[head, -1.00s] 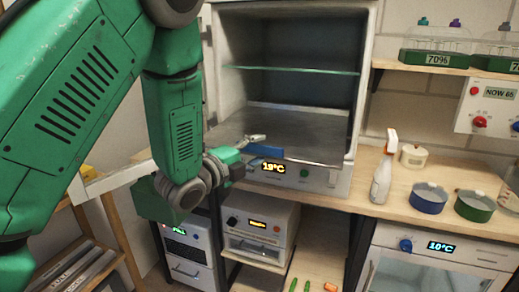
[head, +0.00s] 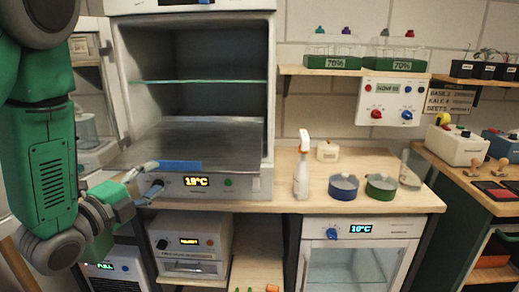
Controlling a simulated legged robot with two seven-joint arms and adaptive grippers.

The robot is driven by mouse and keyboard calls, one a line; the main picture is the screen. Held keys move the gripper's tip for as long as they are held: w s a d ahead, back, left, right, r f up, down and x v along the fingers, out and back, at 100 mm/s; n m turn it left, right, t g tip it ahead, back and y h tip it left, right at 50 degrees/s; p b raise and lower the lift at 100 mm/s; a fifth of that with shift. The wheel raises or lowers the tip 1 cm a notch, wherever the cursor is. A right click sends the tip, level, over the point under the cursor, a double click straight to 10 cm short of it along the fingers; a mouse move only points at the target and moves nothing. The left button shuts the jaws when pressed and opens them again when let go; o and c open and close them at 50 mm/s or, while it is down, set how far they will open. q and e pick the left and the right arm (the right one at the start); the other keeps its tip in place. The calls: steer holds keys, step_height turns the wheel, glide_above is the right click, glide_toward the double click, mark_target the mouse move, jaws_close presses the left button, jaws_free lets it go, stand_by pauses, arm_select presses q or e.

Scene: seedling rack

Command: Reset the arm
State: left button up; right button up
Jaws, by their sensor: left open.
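My left arm comes in from the left edge, green with grey joints. My left gripper (head: 152,180) is open, with nothing seen between its fingers. It is in front of the lower left front of the open-fronted cabinet (head: 262,186), close to its control strip, which shows a yellow "19°C" display. I cannot tell whether it touches the cabinet. My right gripper is not in view.
The wooden counter (head: 252,199) carries a spray bottle (head: 301,175), a blue dish (head: 343,188) and a green dish (head: 381,188). A smaller oven unit (head: 190,244) stands below. A shelf (head: 350,72) holds green racks. A side bench (head: 455,172) is at the right.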

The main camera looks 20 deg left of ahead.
arm_select(q)
steer(key=s+d+f+n+g+y, duration=0.1)
steer(key=s+f+n+g, duration=0.25)
steer(key=f, duration=0.45)
steer(key=s+d+f+n+g+y, duration=0.1)
steer(key=s+f+n+g, duration=0.2)
steer(key=f, duration=0.6)
steer(key=s+d+f+n+g, duration=0.2)
steer(key=f+n+g, duration=0.15)
steer(key=f, duration=0.45)
steer(key=s+d+f+n+g, duration=0.2)
steer(key=s+f, duration=0.4)
steer(key=s, duration=0.3)
steer(key=s+d+f+n+g, duration=0.2)
steer(key=s+f+n+g, duration=0.3)
steer(key=s, duration=0.5)
steer(key=shift+s+d+f+n+y+b, duration=0.35)
steer(key=shift+f+n, duration=0.4)
steer(key=shift+n, duration=0.35)
